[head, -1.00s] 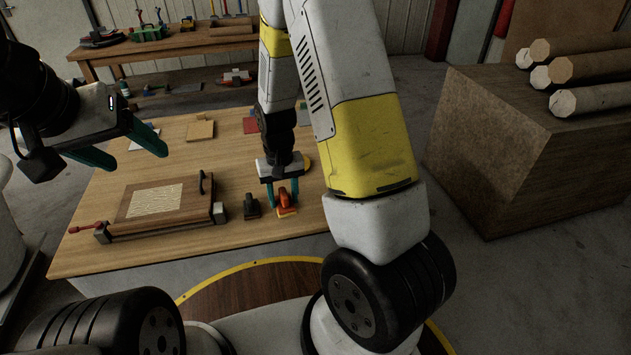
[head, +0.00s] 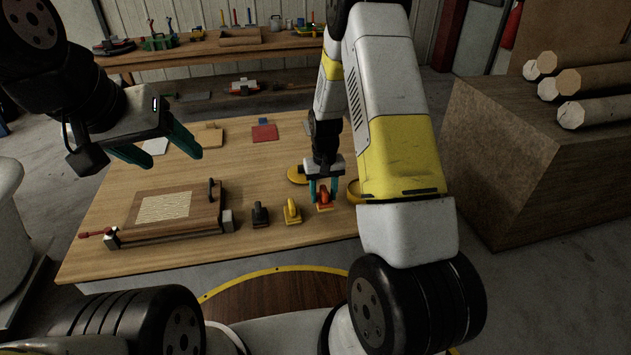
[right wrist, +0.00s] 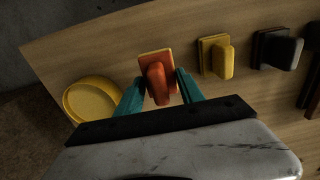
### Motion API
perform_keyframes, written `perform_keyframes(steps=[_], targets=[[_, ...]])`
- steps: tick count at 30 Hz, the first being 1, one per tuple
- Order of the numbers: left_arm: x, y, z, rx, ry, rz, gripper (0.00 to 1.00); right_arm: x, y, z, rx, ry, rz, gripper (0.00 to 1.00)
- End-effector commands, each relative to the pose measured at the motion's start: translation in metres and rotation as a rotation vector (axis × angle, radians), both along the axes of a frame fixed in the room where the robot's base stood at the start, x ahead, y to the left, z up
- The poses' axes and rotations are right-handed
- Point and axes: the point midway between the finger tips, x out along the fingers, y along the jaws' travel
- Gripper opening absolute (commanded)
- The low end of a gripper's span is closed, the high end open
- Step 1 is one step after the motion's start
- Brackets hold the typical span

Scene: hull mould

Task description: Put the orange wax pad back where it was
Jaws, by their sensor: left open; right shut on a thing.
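The orange wax pad (head: 325,198) is a small block with a raised grip, at the table's front right. My right gripper (head: 324,201) points down and is shut on it. The right wrist view shows the pad (right wrist: 158,80) between my two teal fingers; whether it touches the tabletop I cannot tell. A yellow pad (head: 292,212) and a black pad (head: 260,215) of like shape stand in a row to its left, apart from it. My left gripper (head: 173,157) is open and empty above the table's left side.
A yellow dish (head: 354,190) lies just right of the orange pad, partly hidden by my arm. A wooden mould board (head: 203,218) with a handle lies at left. A red square (head: 264,133) lies at the back. The table's middle (head: 245,165) is clear.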

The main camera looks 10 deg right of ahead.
Motion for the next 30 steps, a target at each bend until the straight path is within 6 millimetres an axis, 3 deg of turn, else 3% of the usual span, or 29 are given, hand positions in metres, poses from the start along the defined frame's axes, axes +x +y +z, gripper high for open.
perform_keyframes(steps=[3,9,20,21,24,30], targets=[[0.000,0.000,0.000,0.000,0.000,0.000,0.67,0.006,-0.006,-0.004,0.000,0.002,0.000,0.12],[0.000,0.000,0.000,0.000,0.000,0.000,0.67,0.005,-0.005,-0.034,0.000,0.002,0.000,0.12],[0.000,0.000,0.000,0.000,0.000,0.000,0.67,0.006,-0.005,-0.039,0.000,0.001,0.000,0.12],[0.000,0.000,0.000,0.000,0.000,0.000,0.67,0.006,-0.005,-0.039,0.000,0.000,0.000,0.49],[0.000,0.000,0.000,0.000,0.000,0.000,0.67,0.006,-0.005,-0.039,0.000,0.000,0.000,0.67],[0.000,0.000,0.000,0.000,0.000,0.000,0.67,0.006,-0.005,-0.038,0.000,0.000,0.000,0.67]])
